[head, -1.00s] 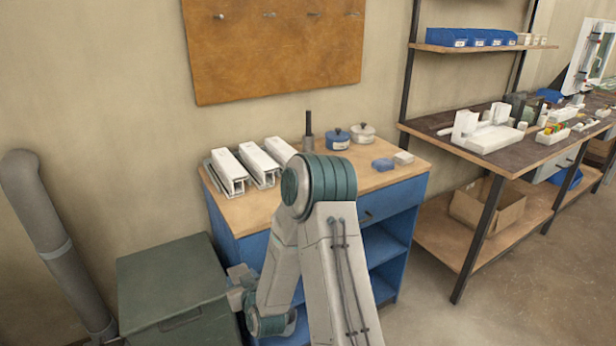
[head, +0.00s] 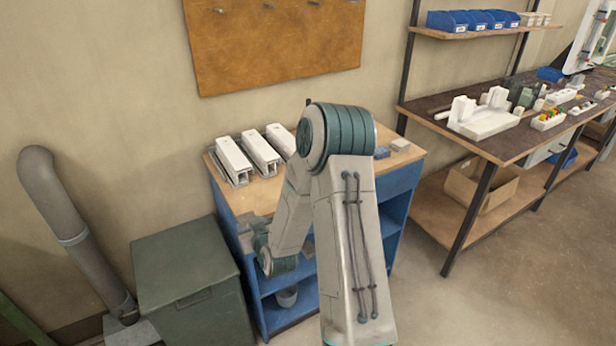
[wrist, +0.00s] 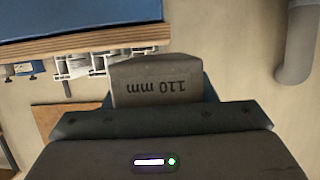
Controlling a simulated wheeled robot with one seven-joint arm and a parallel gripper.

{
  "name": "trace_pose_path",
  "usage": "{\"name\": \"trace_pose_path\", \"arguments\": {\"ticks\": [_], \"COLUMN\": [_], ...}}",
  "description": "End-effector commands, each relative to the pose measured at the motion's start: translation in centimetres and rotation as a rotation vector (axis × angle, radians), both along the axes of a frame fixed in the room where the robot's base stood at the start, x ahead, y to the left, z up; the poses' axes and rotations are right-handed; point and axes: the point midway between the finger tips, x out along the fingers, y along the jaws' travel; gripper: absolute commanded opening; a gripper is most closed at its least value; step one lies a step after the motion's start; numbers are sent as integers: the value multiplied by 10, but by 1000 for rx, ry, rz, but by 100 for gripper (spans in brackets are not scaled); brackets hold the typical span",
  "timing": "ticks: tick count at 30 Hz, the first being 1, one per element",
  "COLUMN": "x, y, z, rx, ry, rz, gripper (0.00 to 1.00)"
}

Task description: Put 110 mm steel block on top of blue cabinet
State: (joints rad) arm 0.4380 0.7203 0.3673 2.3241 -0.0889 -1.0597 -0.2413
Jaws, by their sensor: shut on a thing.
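The blue cabinet (head: 238,238) has a light wooden top (head: 244,203) and open shelves. Its top edge (wrist: 100,40) and blue side (wrist: 70,12) also show, upside down, in the wrist view. The 110 mm steel block (wrist: 160,80) is a dark grey block with its label upside down in the wrist view. My gripper (wrist: 160,98) is shut on it. In the head view my gripper is at the cabinet's front left corner, near top height and largely hidden by my arm; the block cannot be made out there.
Several white profile pieces (head: 262,153) stand along the back left of the top. A small blue item (head: 382,153) and a pale block (head: 400,145) sit at the right. The front left of the top looks bare. A green box (head: 190,265) stands left of the cabinet.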

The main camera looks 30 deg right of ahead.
Motion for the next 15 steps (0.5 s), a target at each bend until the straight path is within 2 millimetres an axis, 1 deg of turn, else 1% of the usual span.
{"name": "trace_pose_path", "arguments": {"ticks": [1,3,5,8,9,11,15], "x": [6,12,16,20,20,20,15], "y": [-14,-30,-46,-76,-88,-107,-150], "z": [9,18,26,39,44,50,64], "rx": [-4,-5,-6,-7,-6,-6,-6], "ry": [-9,-8,-9,-8,-7,-6,-4], "rz": [-1,9,18,33,38,47,62], "gripper": [6,6,6,6,6,6,6]}}
